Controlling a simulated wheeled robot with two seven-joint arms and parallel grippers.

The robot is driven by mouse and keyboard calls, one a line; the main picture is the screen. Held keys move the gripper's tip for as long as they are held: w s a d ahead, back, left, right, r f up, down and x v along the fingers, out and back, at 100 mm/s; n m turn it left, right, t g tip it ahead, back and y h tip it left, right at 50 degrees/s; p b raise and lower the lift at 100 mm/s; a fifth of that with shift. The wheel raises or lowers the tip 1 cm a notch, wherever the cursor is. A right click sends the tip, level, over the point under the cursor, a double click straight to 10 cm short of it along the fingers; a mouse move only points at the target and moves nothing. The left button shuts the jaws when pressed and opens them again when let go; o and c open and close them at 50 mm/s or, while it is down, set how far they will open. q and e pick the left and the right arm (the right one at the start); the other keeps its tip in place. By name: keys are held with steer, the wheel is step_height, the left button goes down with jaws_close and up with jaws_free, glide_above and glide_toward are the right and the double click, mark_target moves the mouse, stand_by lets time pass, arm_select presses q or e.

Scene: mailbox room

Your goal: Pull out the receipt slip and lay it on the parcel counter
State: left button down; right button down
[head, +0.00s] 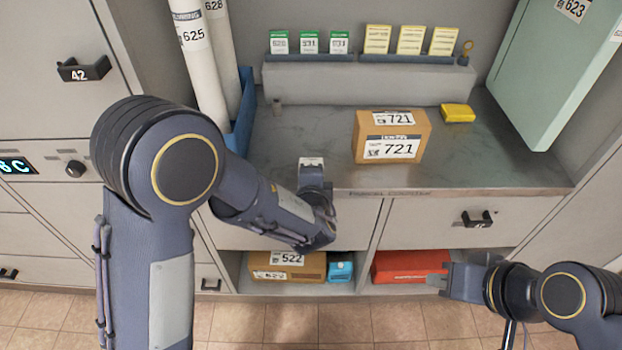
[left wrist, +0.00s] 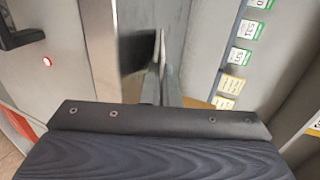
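The parcel counter (head: 300,130) is a grey slab with its name on the front edge. My left gripper (head: 312,172) is over its front edge, left of the middle. A small white slip with dark print (head: 312,161), seemingly the receipt slip, shows at its fingertips. In the left wrist view my left gripper's fingers (left wrist: 158,85) are close together, with a thin pale edge, seemingly the slip (left wrist: 161,46), between their tips. My right gripper (head: 438,282) is low at the right, before the lower shelf; its finger gap is unclear.
A brown parcel marked 721 (head: 392,137) and a small yellow box (head: 457,113) stand on the counter. White tubes (head: 200,60) stand at the left in a blue holder (head: 242,120). A green door (head: 550,75) hangs at the right. The counter's left middle is clear.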

arm_select(q)
steer(key=c, duration=1.6)
jaws_free()
steer(key=s+b, duration=0.4)
steer(key=s, duration=0.6)
stand_by(0.7)
